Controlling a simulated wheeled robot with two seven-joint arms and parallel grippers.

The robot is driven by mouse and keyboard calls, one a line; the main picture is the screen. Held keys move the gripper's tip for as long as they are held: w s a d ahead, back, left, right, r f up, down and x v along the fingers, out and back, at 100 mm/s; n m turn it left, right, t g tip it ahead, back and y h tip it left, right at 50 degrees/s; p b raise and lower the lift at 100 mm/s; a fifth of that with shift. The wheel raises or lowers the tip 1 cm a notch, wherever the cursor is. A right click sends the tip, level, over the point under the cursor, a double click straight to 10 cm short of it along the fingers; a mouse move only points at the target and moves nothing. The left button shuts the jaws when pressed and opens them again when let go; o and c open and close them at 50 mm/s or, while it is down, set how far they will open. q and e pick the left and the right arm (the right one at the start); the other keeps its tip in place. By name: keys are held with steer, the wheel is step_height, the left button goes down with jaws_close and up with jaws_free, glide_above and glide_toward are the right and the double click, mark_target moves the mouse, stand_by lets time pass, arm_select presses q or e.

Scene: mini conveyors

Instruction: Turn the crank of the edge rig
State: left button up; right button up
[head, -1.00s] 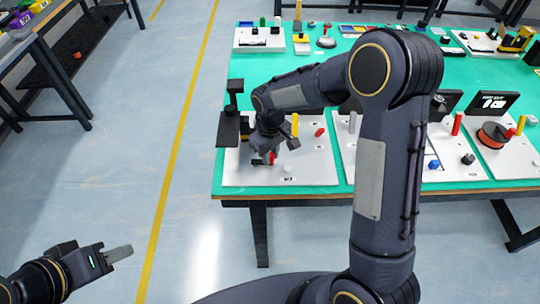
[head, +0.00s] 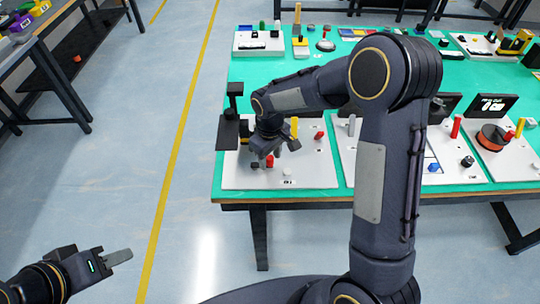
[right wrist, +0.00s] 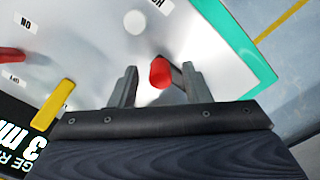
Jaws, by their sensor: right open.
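The edge rig is a white board (head: 310,178) at the left front of the green table. Its red crank knob (head: 270,160) shows just below my right gripper (head: 267,158). In the right wrist view the red knob (right wrist: 160,72) lies between the two grey fingers of my right gripper (right wrist: 158,88), which stand apart. A dark piece beside the knob is partly hidden by the right finger. I cannot tell whether a finger touches the knob. My left gripper (head: 118,257) is over the floor at lower left, away from the rig; its finger opening is unclear.
The board also carries a yellow handle (right wrist: 55,105), a red lever (right wrist: 12,54) by ON and OFF labels, and a white round button (right wrist: 135,22). A dark display stands at its edge. Other boards (head: 495,155) stand to the right. Floor left of the table is clear.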

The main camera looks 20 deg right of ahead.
mark_target(270, 157)
step_height(270, 157, up, 7)
steer(key=shift+r, duration=0.45)
stand_by(0.4)
steer(key=shift+s, duration=0.1)
steer(key=s+d+r+m+t+y, duration=0.1)
steer(key=s+r+m+t, duration=0.1)
steer(key=s, duration=0.6)
steer(key=s+d+r+m+t+y, duration=0.1)
steer(key=s+d+r+m, duration=0.1)
steer(key=s, duration=0.6)
steer(key=s+d+r+m+t+y, duration=0.1)
steer(key=s+d+r+m+t, duration=0.1)
steer(key=s, duration=0.6)
steer(key=shift+s+r+m+t+y, duration=0.3)
steer(key=shift+m+y, duration=0.1)
steer(key=shift+m, duration=0.4)
